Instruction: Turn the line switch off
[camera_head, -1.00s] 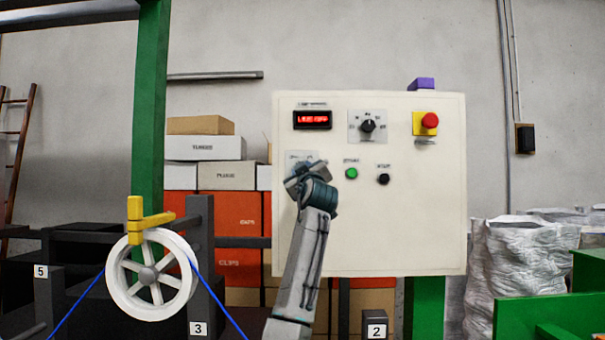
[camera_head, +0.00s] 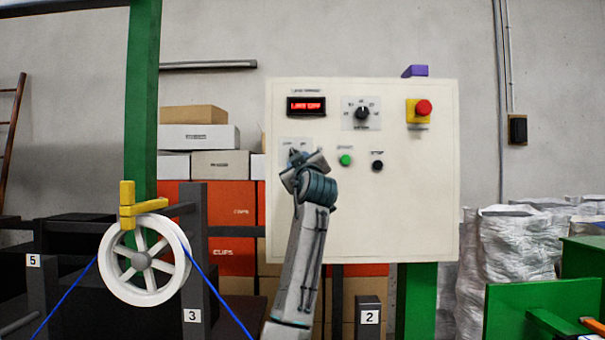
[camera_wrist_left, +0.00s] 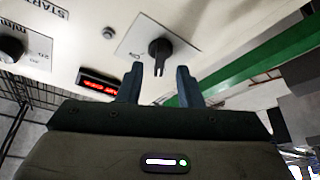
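The line switch is a black knob (camera_wrist_left: 158,52) on a pale plate, pointing toward my gripper in the left wrist view. In the head view its plate (camera_head: 294,142) is at the left of the cream control panel (camera_head: 400,220), and my gripper hides most of it. My left gripper (camera_head: 303,160) is in front of this plate. In the left wrist view its two fingers (camera_wrist_left: 159,78) are open, one to each side of the knob's near end, with gaps visible. My right gripper is not in view.
The panel carries a red-lit display (camera_head: 306,106), text blurred, a rotary dial (camera_head: 362,113), a green button (camera_head: 346,160), a black button (camera_head: 377,165) and a red emergency button (camera_head: 424,107). A white wheel (camera_head: 107,262) with blue cable stands left; white sacks (camera_head: 515,245) stand right.

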